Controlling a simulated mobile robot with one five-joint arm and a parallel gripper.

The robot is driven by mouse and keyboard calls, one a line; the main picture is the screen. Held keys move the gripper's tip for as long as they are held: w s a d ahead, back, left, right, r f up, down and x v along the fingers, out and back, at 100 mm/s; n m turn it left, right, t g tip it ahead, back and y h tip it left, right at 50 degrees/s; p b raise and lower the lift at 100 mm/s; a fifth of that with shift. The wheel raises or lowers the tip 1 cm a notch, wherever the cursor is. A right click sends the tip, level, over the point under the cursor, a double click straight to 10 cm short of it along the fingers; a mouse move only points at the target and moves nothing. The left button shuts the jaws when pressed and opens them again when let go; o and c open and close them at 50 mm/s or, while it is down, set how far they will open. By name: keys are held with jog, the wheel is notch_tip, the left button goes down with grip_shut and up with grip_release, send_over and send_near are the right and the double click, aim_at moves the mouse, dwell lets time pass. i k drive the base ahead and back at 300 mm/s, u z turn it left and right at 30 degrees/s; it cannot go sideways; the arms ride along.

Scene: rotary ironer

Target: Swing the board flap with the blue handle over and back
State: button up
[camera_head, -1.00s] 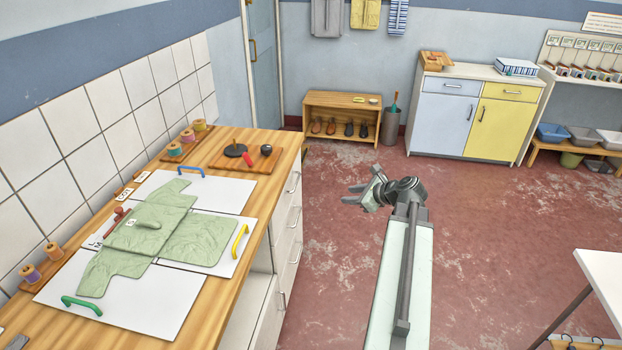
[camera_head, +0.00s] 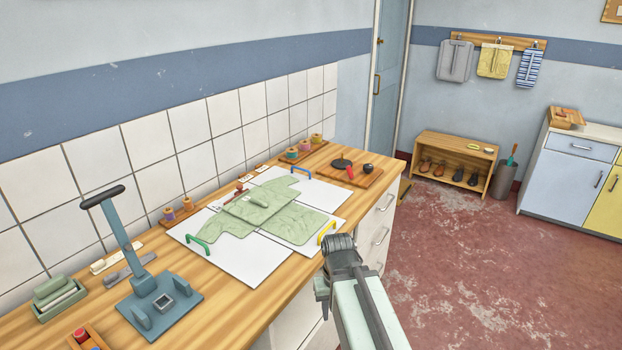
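The folding board lies on the wooden counter, in white flaps. The flap with the blue handle (camera_head: 326,193) lies flat at the far end, its blue handle (camera_head: 301,169) at its far edge. The flap with the yellow handle (camera_head: 327,232) is on the near right, and the one with the green handle (camera_head: 198,244) is at the left. A green shirt (camera_head: 262,209) is spread over the boards. My gripper (camera_head: 322,288) is in front of the counter's front edge, right of and below the board, apart from the blue handle. Its fingers are mostly hidden by my wrist.
A grey-blue press with an upright lever (camera_head: 163,303) stands at the left of the counter. A small wooden board (camera_head: 346,176) with dark items lies beyond the blue handle. A shoe rack (camera_head: 457,163) stands at the back wall. The red floor at right is clear.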

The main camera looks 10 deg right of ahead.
aim_at(325, 197)
jog(key=k, duration=0.3)
jog(key=z, duration=1.6)
jog(key=i, duration=2.65)
jog(key=u, duration=3.75)
